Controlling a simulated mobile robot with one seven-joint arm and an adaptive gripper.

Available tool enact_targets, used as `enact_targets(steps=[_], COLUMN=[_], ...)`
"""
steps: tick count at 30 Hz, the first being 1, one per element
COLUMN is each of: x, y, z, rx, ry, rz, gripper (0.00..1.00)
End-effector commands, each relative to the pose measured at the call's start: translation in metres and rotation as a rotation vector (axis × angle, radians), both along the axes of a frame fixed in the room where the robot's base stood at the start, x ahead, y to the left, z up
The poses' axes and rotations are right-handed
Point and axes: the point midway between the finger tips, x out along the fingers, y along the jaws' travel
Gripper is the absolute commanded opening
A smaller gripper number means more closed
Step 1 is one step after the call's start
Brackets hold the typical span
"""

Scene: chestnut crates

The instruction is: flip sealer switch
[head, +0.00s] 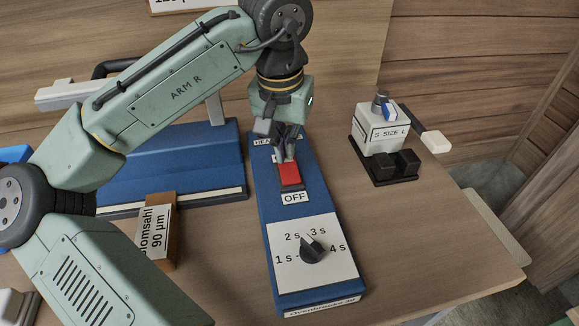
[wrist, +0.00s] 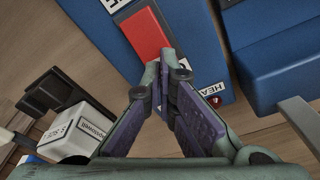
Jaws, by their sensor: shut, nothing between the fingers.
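The sealer's blue control box (head: 274,214) lies on the table in the head view. Its red rocker switch (head: 289,174) sits above the OFF label (head: 294,197); it also shows in the wrist view (wrist: 147,36). My gripper (head: 287,153) is shut and empty, with its fingertips over the HEAT end of the switch. In the wrist view my closed fingertips (wrist: 162,68) are close to one end of the red switch. I cannot tell whether they touch it. The fingers hide part of the switch and the label at that end. Which way the rocker is tilted is unclear.
A timer dial (head: 312,248) is on the near part of the box. The blue sealer (head: 185,160) stands left, partly behind my arm. A brown block (head: 160,231) with a label is in front of it. A white device (head: 382,130) stands right. Table between is clear.

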Motion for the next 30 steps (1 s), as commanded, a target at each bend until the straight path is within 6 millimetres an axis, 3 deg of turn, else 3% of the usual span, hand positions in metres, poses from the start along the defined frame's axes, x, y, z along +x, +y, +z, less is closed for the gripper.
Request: enact_targets(steps=[24,30], x=[0.000,0.000], y=[0.000,0.000], z=[-0.013,-0.008], rx=[0.000,0.000], ry=[0.001,0.002], rz=[-0.001,-0.001], gripper=[0.00,0.00])
